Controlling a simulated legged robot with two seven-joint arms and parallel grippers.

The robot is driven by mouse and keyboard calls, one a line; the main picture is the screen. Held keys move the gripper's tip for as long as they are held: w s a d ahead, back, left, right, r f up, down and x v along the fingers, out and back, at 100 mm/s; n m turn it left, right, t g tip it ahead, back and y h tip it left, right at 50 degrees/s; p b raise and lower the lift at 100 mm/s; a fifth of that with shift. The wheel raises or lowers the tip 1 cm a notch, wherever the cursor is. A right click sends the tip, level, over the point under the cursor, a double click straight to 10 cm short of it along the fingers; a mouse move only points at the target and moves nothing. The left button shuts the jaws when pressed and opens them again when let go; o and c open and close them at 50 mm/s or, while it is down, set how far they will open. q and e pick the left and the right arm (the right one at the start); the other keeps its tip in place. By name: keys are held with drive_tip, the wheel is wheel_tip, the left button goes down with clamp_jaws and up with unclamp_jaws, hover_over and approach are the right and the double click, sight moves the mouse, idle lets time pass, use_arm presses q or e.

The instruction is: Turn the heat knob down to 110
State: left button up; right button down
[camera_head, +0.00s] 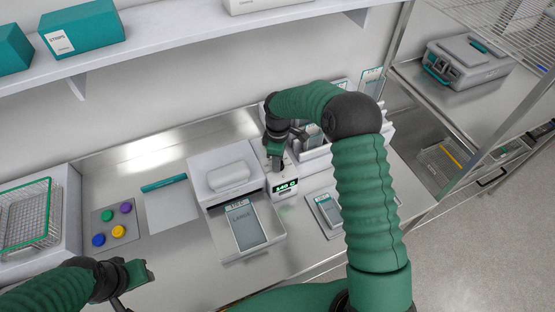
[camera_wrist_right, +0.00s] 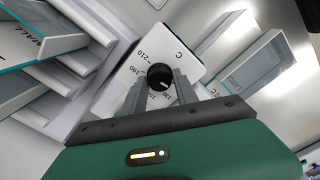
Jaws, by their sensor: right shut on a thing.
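The black heat knob (camera_wrist_right: 160,76) sits on a white dial plate (camera_wrist_right: 180,48) with printed numbers, among them 210, 190 and 130. My right gripper (camera_wrist_right: 157,90) is shut on the knob, a grey finger on each side. In the head view my right gripper (camera_head: 277,160) reaches down onto the white heater unit (camera_head: 262,158) and hides the knob. The green display (camera_head: 286,187) on its front appears to read 140 C. My left gripper (camera_head: 138,275) is low at the left, away from the unit; its jaw opening is unclear.
A white machine with a tray (camera_head: 273,236) holding a pouch (camera_head: 245,225) stands left of the heater. Another pouch (camera_head: 328,210) lies to the right. Pouch racks (camera_head: 312,135) stand close behind my right arm.

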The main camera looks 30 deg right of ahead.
sight(275, 175)
drive_tip(key=c, duration=1.2)
unclamp_jaws()
drive_tip(key=shift+w+d+r, duration=0.1)
drive_tip(key=shift+w+r, duration=0.05)
drive_tip(key=shift+w, duration=0.05)
drive_tip(key=shift+o, duration=1.2)
drive_tip(key=shift+s, duration=0.1)
wheel_tip(275, 175, up, 17)
drive_tip(key=b, duration=0.3)
drive_tip(key=shift+f, duration=0.2)
drive_tip(key=shift+d, duration=0.1)
drive_tip(key=s+a+f+m+t+b, duration=0.1)
drive_tip(key=s+a+f+m+b, duration=0.2)
drive_tip(key=s+f, duration=0.5)
drive_tip(key=s+a+f+m+t+b, duration=0.1)
drive_tip(key=s+a+f+m+b, duration=0.2)
drive_tip(key=s+f+m, duration=0.4)
drive_tip(key=s+a+f, duration=0.1)
drive_tip(key=s+f, duration=0.1)
drive_tip(key=s, duration=0.4)
drive_tip(key=shift+s+a+f+t, duration=0.2)
drive_tip(key=shift+s+a+t, duration=0.1)
drive_tip(key=shift+s+a, duration=0.1)
